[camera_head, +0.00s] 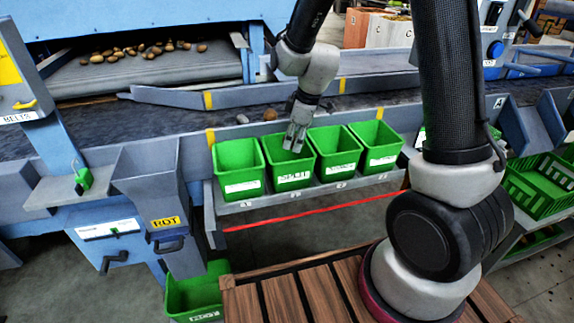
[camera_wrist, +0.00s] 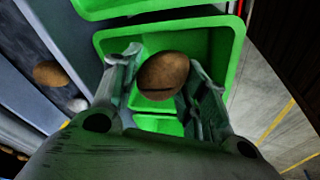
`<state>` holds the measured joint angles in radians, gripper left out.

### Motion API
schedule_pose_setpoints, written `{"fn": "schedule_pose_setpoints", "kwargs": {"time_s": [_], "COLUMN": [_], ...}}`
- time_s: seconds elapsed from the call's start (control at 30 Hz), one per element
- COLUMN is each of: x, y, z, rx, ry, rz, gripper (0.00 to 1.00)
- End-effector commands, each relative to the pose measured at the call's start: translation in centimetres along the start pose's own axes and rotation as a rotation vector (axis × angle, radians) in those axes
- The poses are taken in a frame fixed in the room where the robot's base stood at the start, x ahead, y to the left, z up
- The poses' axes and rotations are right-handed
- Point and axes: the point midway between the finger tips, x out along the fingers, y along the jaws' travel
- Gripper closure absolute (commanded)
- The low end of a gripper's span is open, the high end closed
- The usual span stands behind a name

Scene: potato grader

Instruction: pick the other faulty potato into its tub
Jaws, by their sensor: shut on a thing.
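My gripper (camera_head: 295,138) is above the green tub labelled SPLIT (camera_head: 292,181), second from the left in the row. In the wrist view my gripper (camera_wrist: 160,85) is shut on a brown potato (camera_wrist: 163,75) with a dark slit across it. The green tub (camera_wrist: 225,60) lies behind and below the potato in that view. The potato is hidden by the fingers in the head view. A brown potato (camera_head: 270,114) and a greyish lump (camera_head: 242,118) lie on the dark belt behind the tubs.
Green tubs stand on either side, one on the left (camera_head: 238,185) and others on the right (camera_head: 334,170). A grey chute labelled ROT (camera_head: 150,195) is at the left. Many potatoes (camera_head: 150,50) lie on the upper belt. Green crates (camera_head: 540,185) are at the far right.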

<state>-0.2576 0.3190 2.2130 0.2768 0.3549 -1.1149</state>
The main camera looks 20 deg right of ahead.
Motion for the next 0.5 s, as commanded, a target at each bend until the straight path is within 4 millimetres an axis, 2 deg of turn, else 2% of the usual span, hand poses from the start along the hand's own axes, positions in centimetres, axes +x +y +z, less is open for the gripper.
{"fn": "schedule_pose_setpoints", "kwargs": {"time_s": [0.33,0.37,0.5], "x": [0.43,0.43,0.42], "y": [-0.02,-0.03,-0.03], "z": [0.10,0.10,0.09], "rx": [0.001,0.000,0.000], "ry": [0.001,0.001,0.001], "rz": [0.002,0.002,0.002], "gripper": [0.81,0.55,0.31]}}
